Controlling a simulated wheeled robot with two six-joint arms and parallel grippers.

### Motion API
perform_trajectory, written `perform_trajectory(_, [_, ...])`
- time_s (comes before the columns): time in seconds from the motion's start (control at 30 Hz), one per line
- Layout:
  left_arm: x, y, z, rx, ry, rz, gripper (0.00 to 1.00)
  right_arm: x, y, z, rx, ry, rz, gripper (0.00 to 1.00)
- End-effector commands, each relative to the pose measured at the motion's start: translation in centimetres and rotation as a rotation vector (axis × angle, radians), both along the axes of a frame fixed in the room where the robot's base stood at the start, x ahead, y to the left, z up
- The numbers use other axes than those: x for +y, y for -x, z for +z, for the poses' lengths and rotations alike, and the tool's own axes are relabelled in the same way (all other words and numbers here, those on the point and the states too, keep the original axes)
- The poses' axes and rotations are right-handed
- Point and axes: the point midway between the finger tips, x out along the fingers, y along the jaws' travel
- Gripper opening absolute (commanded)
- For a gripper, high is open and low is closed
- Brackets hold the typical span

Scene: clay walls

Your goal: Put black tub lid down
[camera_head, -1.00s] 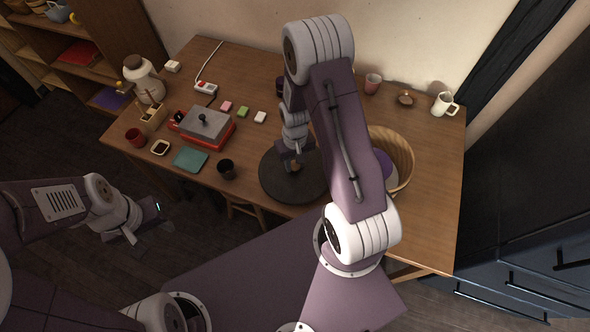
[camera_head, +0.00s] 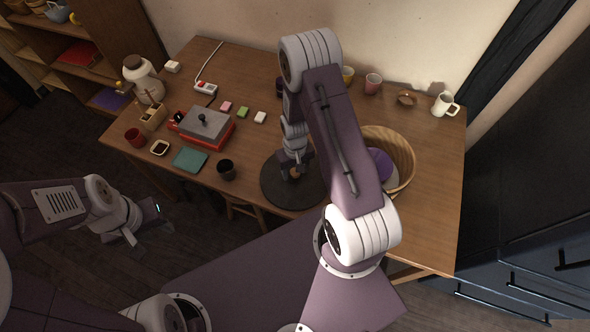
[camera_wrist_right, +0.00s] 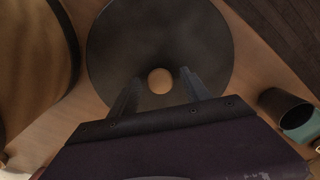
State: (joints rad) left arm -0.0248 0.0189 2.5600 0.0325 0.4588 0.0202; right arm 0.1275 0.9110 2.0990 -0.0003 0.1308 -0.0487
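The black tub lid (camera_head: 274,192) is a round dark disc with a pale wooden knob (camera_wrist_right: 160,81) at its centre. It lies flat on the wooden table near the front edge, left of the basket. My right gripper (camera_head: 294,174) is over the lid from above. In the right wrist view its two fingers (camera_wrist_right: 160,78) stand on either side of the knob, with a gap on each side. My left gripper (camera_head: 140,226) hangs in front of the table's left part, away from the lid; its finger opening is unclear.
A wicker basket (camera_head: 402,150) with a purple thing inside stands right of the lid, partly behind my right arm. A dark cup (camera_head: 226,170) stands close left of the lid. A teal cloth (camera_head: 189,160) and a red-based box (camera_head: 207,127) lie further left. The table's right side is mostly clear.

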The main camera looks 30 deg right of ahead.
Motion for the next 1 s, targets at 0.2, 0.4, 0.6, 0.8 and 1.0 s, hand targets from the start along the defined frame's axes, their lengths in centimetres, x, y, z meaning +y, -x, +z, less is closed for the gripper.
perform_trajectory(0.2, [0.0,0.0,0.1,0.0,0.0,0.0,0.36,0.0,0.0,0.1,0.0,0.0,0.0,0.55])
perform_trajectory(0.4, [0.0,0.0,0.4,0.0,0.0,0.0,0.36,0.0,-0.2,2.5,-0.005,0.0,0.0,0.55])
perform_trajectory(0.6, [0.0,0.0,0.7,0.0,0.0,0.0,0.36,0.0,-0.1,7.8,-0.006,0.0,0.0,0.55])
perform_trajectory(0.8, [0.0,0.0,1.0,0.0,0.0,0.0,0.36,0.0,-0.1,11.4,-0.004,0.0,0.0,0.55])
perform_trajectory(1.0, [0.0,0.0,1.0,0.0,0.0,0.0,0.36,0.0,0.0,12.4,0.0,0.0,0.0,0.55])
